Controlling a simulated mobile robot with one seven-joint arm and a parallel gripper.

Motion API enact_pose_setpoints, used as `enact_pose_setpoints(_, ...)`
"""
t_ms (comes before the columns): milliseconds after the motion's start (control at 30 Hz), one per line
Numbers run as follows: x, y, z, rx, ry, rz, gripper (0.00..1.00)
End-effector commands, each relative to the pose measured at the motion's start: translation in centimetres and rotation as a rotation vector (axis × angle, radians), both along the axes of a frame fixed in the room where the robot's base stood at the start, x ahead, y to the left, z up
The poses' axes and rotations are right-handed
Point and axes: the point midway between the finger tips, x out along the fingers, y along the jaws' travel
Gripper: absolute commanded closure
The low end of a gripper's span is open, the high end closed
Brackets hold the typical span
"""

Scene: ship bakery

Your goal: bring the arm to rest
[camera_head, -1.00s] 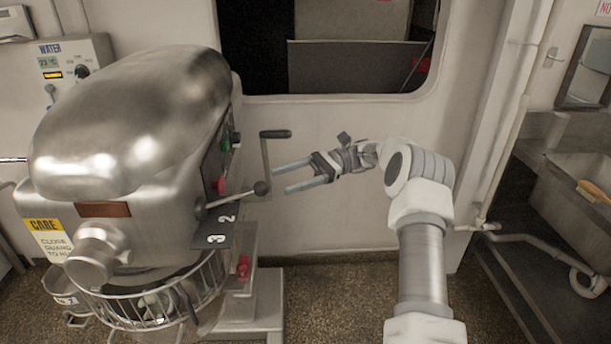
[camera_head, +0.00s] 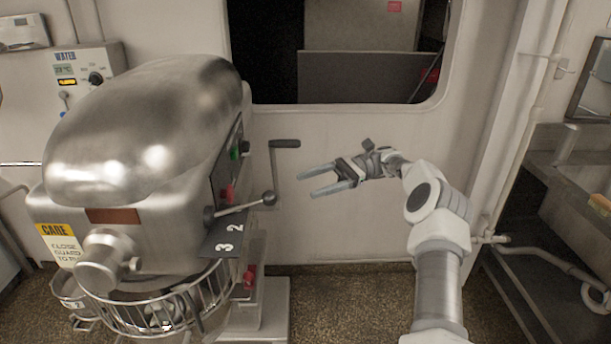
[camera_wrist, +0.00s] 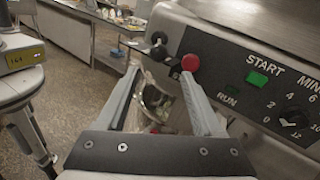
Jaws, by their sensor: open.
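My gripper (camera_head: 312,182) is open and empty in the head view. It is in the air to the right of the big steel mixer (camera_head: 140,130), with its fingers pointing left toward the mixer's control side. A gap shows between the fingertips and the mixer's crank handle (camera_head: 285,143). In the wrist view my two fingers are spread apart, with nothing held between them. The mixer's control panel (camera_wrist: 275,85) with a green start button is at the right there, and a red knob (camera_wrist: 190,62) shows by the right fingertip.
A water control box (camera_head: 82,75) is on the wall at left. A wall opening (camera_head: 370,75) is behind my arm. A sink and shelf (camera_head: 565,180) stand at right. Counters with items (camera_wrist: 100,20) show far back in the wrist view. Speckled floor is clear right of the mixer.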

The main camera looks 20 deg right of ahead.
Motion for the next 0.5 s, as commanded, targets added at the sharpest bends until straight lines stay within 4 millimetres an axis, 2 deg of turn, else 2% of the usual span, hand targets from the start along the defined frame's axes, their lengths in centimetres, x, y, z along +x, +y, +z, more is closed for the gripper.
enact_pose_setpoints(133, 0.0, 0.3, 0.2, -0.009, -0.004, 0.003, 0.32)
enact_pose_setpoints(233, -0.2, 1.5, 1.0, -0.049, -0.022, 0.018, 0.32)
enact_pose_setpoints(500, -2.1, 7.8, 3.9, -0.292, -0.154, 0.095, 0.32)
